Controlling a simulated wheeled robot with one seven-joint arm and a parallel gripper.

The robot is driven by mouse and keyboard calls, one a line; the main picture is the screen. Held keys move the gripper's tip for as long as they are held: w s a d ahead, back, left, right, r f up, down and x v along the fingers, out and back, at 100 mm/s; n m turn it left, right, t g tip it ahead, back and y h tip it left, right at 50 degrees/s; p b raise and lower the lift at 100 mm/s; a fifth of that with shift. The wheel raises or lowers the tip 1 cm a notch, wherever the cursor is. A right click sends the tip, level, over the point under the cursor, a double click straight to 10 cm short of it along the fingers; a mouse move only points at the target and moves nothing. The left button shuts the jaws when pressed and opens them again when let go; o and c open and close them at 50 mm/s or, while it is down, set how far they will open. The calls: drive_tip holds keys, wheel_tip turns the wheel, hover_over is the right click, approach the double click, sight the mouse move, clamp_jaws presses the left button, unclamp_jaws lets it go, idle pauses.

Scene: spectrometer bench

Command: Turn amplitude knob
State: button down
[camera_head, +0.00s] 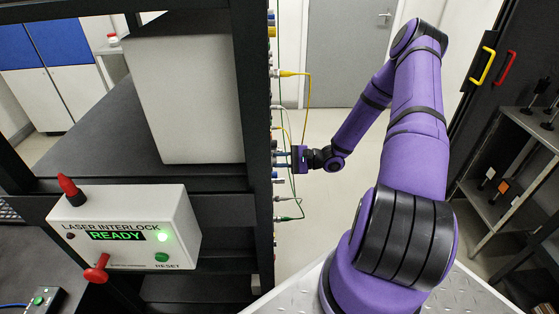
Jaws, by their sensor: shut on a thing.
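My gripper (291,158) reaches in from the right, level, at the side face of the black rack (241,90). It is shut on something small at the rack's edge. That is probably a knob on the panel, but I see the panel almost edge-on and cannot make out the amplitude knob itself. The gripper's own end hides the spot it holds.
Yellow (307,90) and green cables (300,206) hang from the panel above and below my gripper. A laser interlock box (125,235) reading READY sits on the left. Shelves (490,195) stand at the right. The floor behind is clear.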

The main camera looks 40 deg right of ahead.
drive_tip(key=c, duration=1)
unclamp_jaws()
drive_tip(key=shift+o, duration=0.2)
drive_tip(key=shift+d, duration=0.1)
drive_tip(key=v, duration=1)
drive_tip(key=shift+s+d, duration=0.25)
drive_tip(key=shift+s, duration=0.05)
drive_tip(key=shift+s+d, duration=0.1)
